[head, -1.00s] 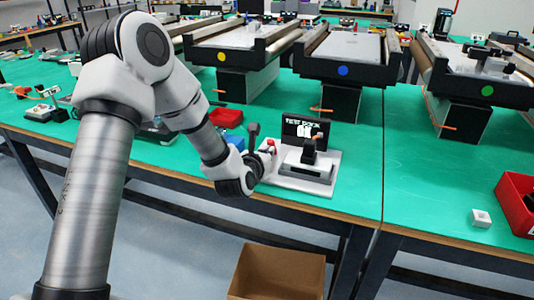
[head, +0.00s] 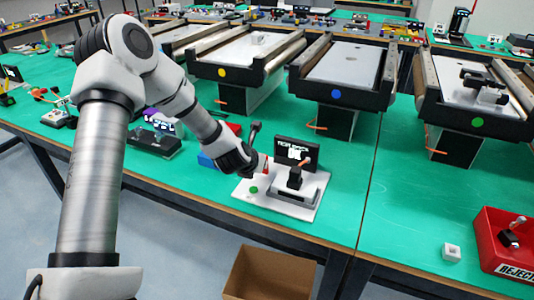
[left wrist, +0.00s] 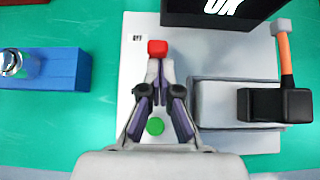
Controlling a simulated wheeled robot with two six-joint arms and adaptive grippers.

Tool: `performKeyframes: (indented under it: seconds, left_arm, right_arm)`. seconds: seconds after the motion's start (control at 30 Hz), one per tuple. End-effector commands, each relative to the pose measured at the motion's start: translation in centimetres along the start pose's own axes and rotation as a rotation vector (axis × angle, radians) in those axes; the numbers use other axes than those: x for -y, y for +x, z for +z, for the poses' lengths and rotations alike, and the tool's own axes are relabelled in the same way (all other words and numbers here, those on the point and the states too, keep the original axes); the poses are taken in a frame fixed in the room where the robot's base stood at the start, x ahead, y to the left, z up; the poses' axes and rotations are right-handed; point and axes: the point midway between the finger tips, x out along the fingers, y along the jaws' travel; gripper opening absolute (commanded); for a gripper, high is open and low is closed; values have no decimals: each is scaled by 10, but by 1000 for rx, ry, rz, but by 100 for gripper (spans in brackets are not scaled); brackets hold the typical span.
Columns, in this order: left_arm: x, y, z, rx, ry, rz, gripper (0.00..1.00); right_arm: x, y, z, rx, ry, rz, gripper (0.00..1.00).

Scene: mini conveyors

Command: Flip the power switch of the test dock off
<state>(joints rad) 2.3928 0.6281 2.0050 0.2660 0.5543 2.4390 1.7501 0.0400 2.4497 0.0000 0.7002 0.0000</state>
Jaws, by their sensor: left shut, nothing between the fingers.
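The test dock has a white base (head: 290,208) on the green table, with a black display (head: 297,153) at its back. In the left wrist view the display (left wrist: 230,8) reads "OK". The switch's red cap (head: 263,165) also shows in the head view. My left gripper (left wrist: 158,78) is shut and empty over the dock, its tips just below the red cap; whether they touch the switch I cannot tell. My right gripper is out of view.
A grey fixture (left wrist: 220,100) with a black clamp and an orange handle (left wrist: 286,55) stands right of the switch. A blue block (left wrist: 45,80) lies to the left. Conveyors (head: 343,70) stand behind, a red reject bin (head: 500,250) at right, a cardboard box (head: 270,272) below.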

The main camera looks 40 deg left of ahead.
Motion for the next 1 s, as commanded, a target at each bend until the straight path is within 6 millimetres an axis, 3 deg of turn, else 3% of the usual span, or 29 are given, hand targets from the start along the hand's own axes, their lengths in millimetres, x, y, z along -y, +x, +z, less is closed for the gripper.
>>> performKeyframes:
  seconds: [0.03, 0.3, 0.6, 1.0]
  left_arm:
    - [0, -5, 10, -33, 1, 2, 0]
    - [0, 2, 18, -209, -1, 1, 0]
    - [0, 13, 24, -215, 1, 0, 0]
    - [0, 6, 30, -215, 1, 1, 0]
  right_arm:
    - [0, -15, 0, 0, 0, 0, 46]
    - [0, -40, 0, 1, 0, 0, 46]
    - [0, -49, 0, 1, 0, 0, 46]
    - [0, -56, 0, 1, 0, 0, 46]
